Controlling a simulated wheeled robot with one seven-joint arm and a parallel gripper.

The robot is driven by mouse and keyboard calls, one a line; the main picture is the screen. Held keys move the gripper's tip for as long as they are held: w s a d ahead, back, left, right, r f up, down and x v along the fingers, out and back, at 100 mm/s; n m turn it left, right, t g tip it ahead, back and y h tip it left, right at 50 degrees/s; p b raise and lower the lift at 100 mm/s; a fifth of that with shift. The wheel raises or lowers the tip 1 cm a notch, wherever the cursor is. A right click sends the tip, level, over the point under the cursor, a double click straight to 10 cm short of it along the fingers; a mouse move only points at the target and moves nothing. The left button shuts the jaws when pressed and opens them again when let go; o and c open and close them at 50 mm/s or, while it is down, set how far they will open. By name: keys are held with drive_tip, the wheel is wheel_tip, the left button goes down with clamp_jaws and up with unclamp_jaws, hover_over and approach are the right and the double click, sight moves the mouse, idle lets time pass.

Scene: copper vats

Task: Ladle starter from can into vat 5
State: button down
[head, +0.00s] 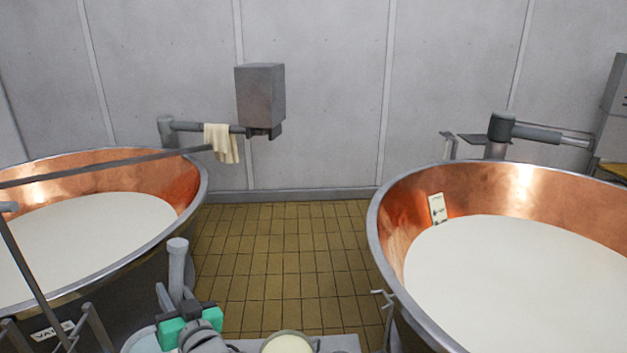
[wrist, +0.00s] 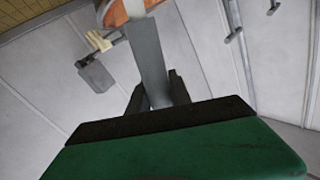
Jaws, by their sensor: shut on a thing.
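My gripper (head: 182,304) is low in the head view, between the two vats. In the wrist view its dark fingers (wrist: 157,97) are shut on a grey bar, apparently the ladle's handle (wrist: 150,65). The ladle (head: 178,262) stands up from the gripper in the head view; I cannot make out its bowl or any contents. A round container of cream-coloured liquid, apparently the starter can (head: 288,344), is cut off at the bottom edge, right of the gripper. Copper vats holding white liquid stand left (head: 150,180) and right (head: 400,240). I cannot read which is vat 5.
A long grey bar (head: 110,168) crosses over the left vat, and a cloth (head: 221,142) hangs by a grey box (head: 260,95). A card (head: 437,208) is on the right vat's inner wall. Tiled floor (head: 285,250) lies clear between the vats.

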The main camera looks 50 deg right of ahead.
drive_tip(key=d+r+m+g+h, duration=0.2)
drive_tip(key=d+r+m+h, duration=0.15)
drive_tip(key=d, duration=0.75)
drive_tip(key=s+d+r+m+g+h+p, duration=0.1)
drive_tip(key=s+d+r+m+g+h, duration=0.2)
drive_tip(key=s+d, duration=0.5)
drive_tip(key=s+d+r+m+g+h+p, duration=0.1)
drive_tip(key=s+d+r+g+h, duration=0.2)
drive_tip(key=d, duration=0.8)
drive_tip(key=s+d+r+m+g+h+p, duration=0.25)
drive_tip(key=s+d+r, duration=0.35)
drive_tip(key=d, duration=0.4)
wheel_tip(320, 180, down, 16)
drive_tip(key=s+b, duration=0.1)
drive_tip(key=b, duration=1.2)
drive_tip(key=shift+r+t, duration=0.2)
drive_tip(key=shift+t, duration=0.25)
drive_tip(key=shift+s+a, duration=0.1)
drive_tip(key=shift+a, duration=0.05)
wheel_tip(320, 180, up, 16)
drive_tip(key=p, duration=0.5)
drive_tip(key=shift+r, duration=0.2)
